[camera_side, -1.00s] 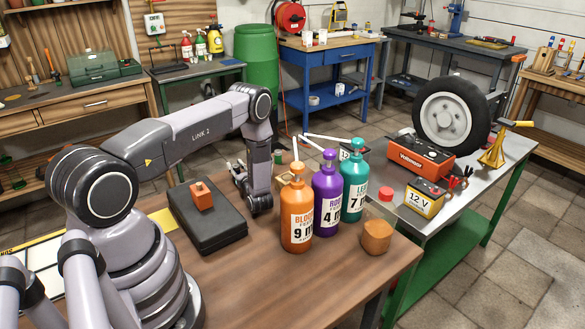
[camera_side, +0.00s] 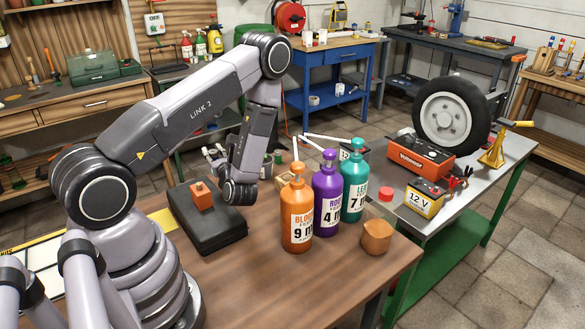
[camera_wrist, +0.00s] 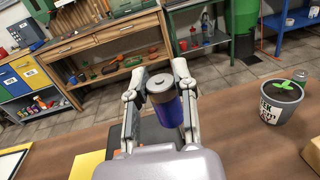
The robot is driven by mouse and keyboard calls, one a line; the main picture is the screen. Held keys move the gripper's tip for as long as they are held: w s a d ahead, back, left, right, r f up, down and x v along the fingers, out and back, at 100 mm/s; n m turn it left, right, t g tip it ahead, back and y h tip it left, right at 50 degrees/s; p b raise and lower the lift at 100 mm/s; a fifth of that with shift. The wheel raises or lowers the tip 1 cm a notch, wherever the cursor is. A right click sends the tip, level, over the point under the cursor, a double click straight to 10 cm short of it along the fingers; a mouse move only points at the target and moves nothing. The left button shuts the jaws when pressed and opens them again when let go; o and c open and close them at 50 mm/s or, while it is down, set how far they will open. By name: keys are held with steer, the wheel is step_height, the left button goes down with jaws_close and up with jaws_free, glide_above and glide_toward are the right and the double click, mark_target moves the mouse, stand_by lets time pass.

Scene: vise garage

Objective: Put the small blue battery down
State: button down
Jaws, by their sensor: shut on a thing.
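The small blue battery (camera_wrist: 168,108) has a grey top and a blue body. It stands upright between the fingers of my gripper (camera_wrist: 160,84) in the wrist view. My gripper is shut on it, and the battery appears to be held above the brown table (camera_wrist: 228,120). In the side view my gripper (camera_side: 214,155) is behind the black case, partly hidden by my arm. The battery cannot be made out there.
A black case (camera_side: 206,232) with an orange block (camera_side: 202,196) on it lies on the table. Orange (camera_side: 297,215), purple (camera_side: 327,196) and teal (camera_side: 355,190) pump bottles stand to the right. A potted plant (camera_wrist: 281,103) stands right in the wrist view.

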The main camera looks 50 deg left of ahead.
steer(key=w+d+r+n+g+h, duration=0.1)
steer(key=w+r+n+g, duration=0.1)
steer(key=r+n+g, duration=0.3)
steer(key=w+d+r+n+g, duration=0.1)
steer(key=w+r+g, duration=0.1)
steer(key=r+g, duration=0.35)
steer(key=w+d+m+t, duration=0.3)
steer(key=d+t, duration=0.2)
steer(key=d, duration=0.6)
steer(key=w+d+m+t, duration=0.2)
steer(key=w+d+t, duration=0.15)
steer(key=d, duration=0.65)
steer(key=w+d+m+t, duration=0.25)
steer(key=d+t, duration=0.25)
steer(key=d, duration=0.6)
steer(key=s+f+m+t+h, duration=0.1)
steer(key=f+m+t, duration=0.1)
steer(key=f, duration=0.4)
steer(key=s+f+m+t+h, duration=0.1)
steer(key=s+f+m+t, duration=0.1)
steer(key=f, duration=0.5)
steer(key=s+d+f+m+t+h, duration=0.1)
steer(key=s+f+m+t+h, duration=0.1)
steer(key=f, duration=0.4)
steer(key=shift+f+t, duration=0.2)
steer(key=shift+t, duration=0.6)
steer(key=shift+f, duration=2.05)
steer(key=shift+f, duration=0.1)
